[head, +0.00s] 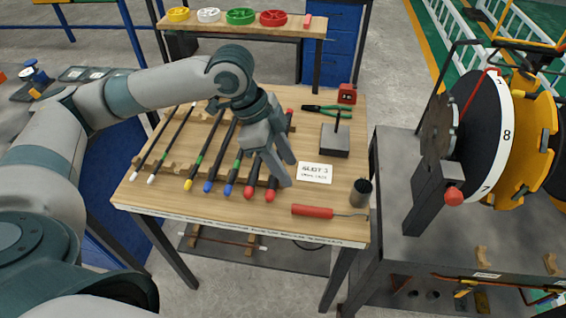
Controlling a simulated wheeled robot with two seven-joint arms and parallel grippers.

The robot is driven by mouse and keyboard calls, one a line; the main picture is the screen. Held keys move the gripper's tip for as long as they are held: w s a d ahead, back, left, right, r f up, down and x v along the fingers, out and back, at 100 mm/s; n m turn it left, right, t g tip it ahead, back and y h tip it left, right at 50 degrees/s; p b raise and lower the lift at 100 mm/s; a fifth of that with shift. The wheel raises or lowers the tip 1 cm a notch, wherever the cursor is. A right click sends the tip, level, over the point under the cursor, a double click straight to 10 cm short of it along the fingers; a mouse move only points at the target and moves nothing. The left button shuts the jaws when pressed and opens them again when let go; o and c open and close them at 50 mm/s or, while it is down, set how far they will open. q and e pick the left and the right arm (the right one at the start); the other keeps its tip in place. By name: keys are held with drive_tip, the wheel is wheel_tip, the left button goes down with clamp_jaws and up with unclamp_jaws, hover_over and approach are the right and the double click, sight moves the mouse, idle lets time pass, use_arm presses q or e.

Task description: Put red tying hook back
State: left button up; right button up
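The red tying hook (312,211) lies flat near the front edge of the wooden table, with its red handle to the left and its thin metal hook end to the right. My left gripper (287,174) is above the table, up and to the left of the hook's handle, and points down. Its two fingers look parted, with nothing seen between them. It covers part of the rods below. A dark round cup (361,192) stands just behind the hook's metal end, at the table's right edge. My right gripper is out of view.
Several rods with coloured ends (207,185) lie on notched wooden rests left of the hook. A white label card (314,172), a grey block with an upright rod (335,141), green-handled pliers (327,109) and a red box (347,93) are behind it. A wheel machine (487,130) stands right.

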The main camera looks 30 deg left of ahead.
use_arm(q)
drive_tip(key=shift+s+a+r, duration=0.1)
drive_tip(key=shift+a+r, duration=0.05)
drive_tip(key=shift+r, duration=0.4)
idle(0.4)
